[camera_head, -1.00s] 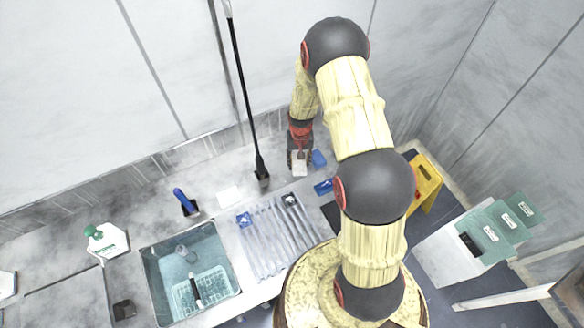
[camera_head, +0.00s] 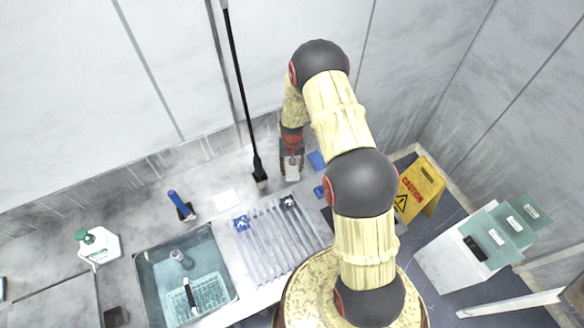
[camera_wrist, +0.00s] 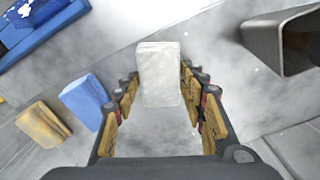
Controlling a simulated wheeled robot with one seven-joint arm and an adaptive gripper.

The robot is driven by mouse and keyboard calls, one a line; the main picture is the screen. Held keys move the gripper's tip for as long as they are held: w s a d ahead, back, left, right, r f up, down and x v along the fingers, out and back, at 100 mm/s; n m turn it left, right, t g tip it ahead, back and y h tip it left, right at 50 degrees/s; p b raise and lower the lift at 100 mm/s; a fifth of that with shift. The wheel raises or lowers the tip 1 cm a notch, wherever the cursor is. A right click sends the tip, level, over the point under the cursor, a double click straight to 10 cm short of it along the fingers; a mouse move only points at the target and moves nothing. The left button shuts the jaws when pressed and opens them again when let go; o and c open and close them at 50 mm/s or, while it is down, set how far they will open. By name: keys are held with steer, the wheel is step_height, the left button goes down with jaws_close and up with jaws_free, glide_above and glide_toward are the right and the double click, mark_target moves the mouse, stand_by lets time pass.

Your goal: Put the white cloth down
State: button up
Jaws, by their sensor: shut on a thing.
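The white cloth (camera_wrist: 160,75) is a folded, block-like piece between the fingers of my gripper (camera_wrist: 158,95) in the wrist view. The fingers are closed against its two sides, and its far end sticks out past them. In the head view my gripper (camera_head: 291,166) is low over the back of the counter, with the white cloth (camera_head: 292,173) at its tips. I cannot tell whether the cloth touches the counter.
A blue cloth (camera_wrist: 85,100) and a yellow cloth (camera_wrist: 43,124) lie to the left in the wrist view. A dark holder (camera_wrist: 282,42) stands at the upper right. In the head view a flat white square (camera_head: 227,199) and a sink (camera_head: 146,285) are to the left.

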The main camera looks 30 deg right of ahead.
steer(key=shift+f, duration=0.15)
steer(key=o, duration=1.1)
steer(key=shift+c, duration=0.2)
steer(key=shift+o, duration=0.2)
